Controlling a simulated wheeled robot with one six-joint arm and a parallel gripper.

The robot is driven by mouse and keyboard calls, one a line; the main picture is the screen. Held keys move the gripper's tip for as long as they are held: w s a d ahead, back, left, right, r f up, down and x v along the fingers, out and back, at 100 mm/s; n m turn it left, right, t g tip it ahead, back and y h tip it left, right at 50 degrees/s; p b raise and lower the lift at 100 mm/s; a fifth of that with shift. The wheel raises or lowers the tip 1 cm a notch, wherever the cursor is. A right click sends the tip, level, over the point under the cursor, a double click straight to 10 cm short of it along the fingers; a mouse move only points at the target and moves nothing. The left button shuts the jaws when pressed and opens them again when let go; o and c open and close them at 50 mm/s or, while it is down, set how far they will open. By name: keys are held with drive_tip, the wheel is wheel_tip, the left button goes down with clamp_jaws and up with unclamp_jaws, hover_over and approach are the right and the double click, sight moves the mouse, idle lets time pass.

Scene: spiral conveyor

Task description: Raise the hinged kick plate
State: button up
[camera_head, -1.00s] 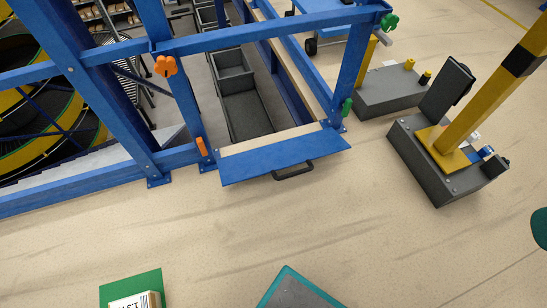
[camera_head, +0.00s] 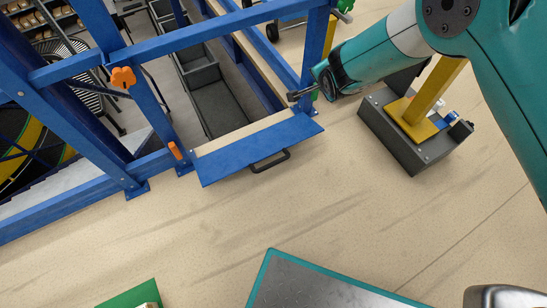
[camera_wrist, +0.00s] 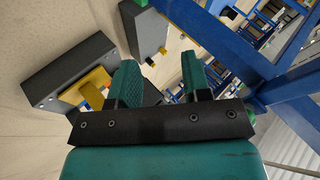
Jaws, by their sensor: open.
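The kick plate (camera_head: 235,161) is a flat blue panel at the foot of the blue frame's front opening. It lies low and slanted outward, with a black bar handle (camera_head: 270,161) on its front edge. My gripper (camera_head: 292,97) is up and to the right of the plate, near the frame's right post, apart from the handle. In the wrist view my gripper (camera_wrist: 160,78) shows two teal-padded fingers, spread with nothing between them. I cannot make out the plate in the wrist view.
The blue frame (camera_head: 215,35) rises around the opening, with grey bins (camera_head: 217,108) behind the plate. An orange knob (camera_head: 123,77) sits on a left post. A dark grey pedestal (camera_head: 400,140) with a yellow post stands at right. The floor in front of the plate is clear.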

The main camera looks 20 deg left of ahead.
drive_tip(key=s+a+f+m+t+y, duration=0.15)
drive_tip(key=s+f, duration=0.25)
drive_tip(key=f, duration=0.6)
drive_tip(key=s+a+f+m+t+y, duration=0.15)
drive_tip(key=s+f, duration=0.25)
drive_tip(key=f, duration=0.6)
drive_tip(key=s+d+f+n+g+y+p, duration=0.1)
drive_tip(key=s+d+f+y, duration=0.2)
drive_tip(key=s+f, duration=0.3)
drive_tip(key=s+d+f+n+y, duration=0.1)
drive_tip(key=s+d+f+y, duration=0.2)
drive_tip(key=s, duration=0.5)
drive_tip(key=b, duration=2.5)
approach(261, 149)
drive_tip(key=d+r, duration=0.1)
drive_tip(key=b, duration=0.1)
drive_tip(key=w+b, duration=0.1)
drive_tip(key=shift+r+h+b, duration=0.2)
drive_tip(key=shift+h+b, duration=0.2)
drive_tip(key=shift+w+a+r+b, duration=0.1)
drive_tip(key=shift+w+a+b, duration=0.75)
drive_tip(key=shift+a, duration=0.25)
